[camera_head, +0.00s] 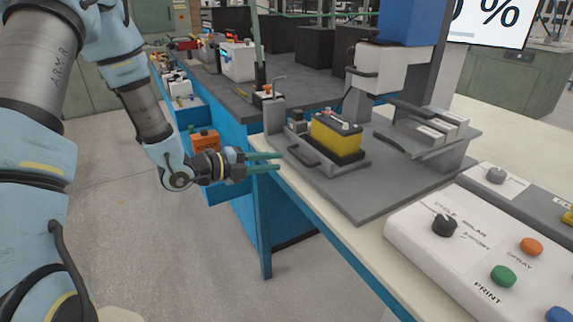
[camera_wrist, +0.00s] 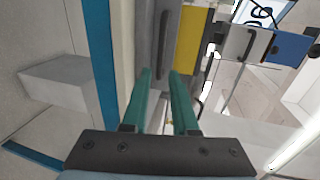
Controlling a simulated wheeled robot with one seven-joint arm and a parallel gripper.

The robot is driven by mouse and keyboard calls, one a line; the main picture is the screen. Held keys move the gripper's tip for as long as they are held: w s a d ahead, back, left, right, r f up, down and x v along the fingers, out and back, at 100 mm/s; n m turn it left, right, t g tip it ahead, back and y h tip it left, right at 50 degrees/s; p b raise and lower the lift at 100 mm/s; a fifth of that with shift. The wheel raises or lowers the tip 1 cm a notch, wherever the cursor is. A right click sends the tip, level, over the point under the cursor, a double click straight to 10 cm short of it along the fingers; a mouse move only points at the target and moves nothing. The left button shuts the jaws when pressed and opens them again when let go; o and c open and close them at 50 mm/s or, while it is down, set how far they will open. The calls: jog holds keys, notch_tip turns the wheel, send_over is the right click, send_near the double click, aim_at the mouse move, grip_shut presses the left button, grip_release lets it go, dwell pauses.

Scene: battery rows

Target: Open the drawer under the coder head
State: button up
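The coder head is a white block (camera_head: 385,70) with a blue block (camera_head: 412,20) above it, on a dark column. Below it, a grey shelf-like part (camera_head: 440,152) has a dark bar handle (camera_head: 388,143) on its left side. To its left, a grey tray (camera_head: 345,166) with its own dark handle (camera_head: 303,156) holds a yellow battery (camera_head: 336,137). I cannot tell which of these parts is the drawer. My gripper (camera_head: 278,162) is open and empty, left of the tray handle. In the wrist view its green fingers (camera_wrist: 160,88) are apart, with the tray handle (camera_wrist: 163,38) ahead.
A white control panel (camera_head: 455,235) with knobs and buttons stands at the front right. A blue workbench with batteries and black boxes (camera_head: 313,45) is behind. An orange battery (camera_head: 204,140) is left of the bench edge. The floor at left is clear.

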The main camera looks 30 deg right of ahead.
jog(key=shift+b+v, duration=0.3)
jog(key=shift+v, duration=1.9)
jog(key=w+a+r+n+t+y+p, duration=0.1)
jog(key=w+a+n+t+y, duration=0.4)
jog(key=a+n, duration=0.35)
jog(key=w+a+n+t+y+p, duration=0.1)
jog(key=w+a+n+t+y, duration=0.1)
jog(key=w+a+n+y, duration=0.5)
jog(key=s+a+r+n+y, duration=0.1)
jog(key=s+a+n, duration=0.1)
jog(key=a+n, duration=0.35)
jog(key=s+a+r+n+y, duration=0.1)
jog(key=s+a+r+n, duration=0.1)
jog(key=a+n, duration=0.35)
jog(key=s+a+r+n+g+y+p, duration=0.1)
jog(key=s+a+r+n+g, duration=0.1)
jog(key=s+a+n+g, duration=0.2)
jog(key=s+a+n, duration=0.3)
jog(key=s+n, duration=0.2)
jog(key=s, duration=0.1)
jog(key=shift+s+r+g+p, duration=0.2)
jog(key=shift+s+g+p, duration=0.1)
jog(key=shift+s+p, duration=0.05)
jog(key=shift+a, duration=0.1)
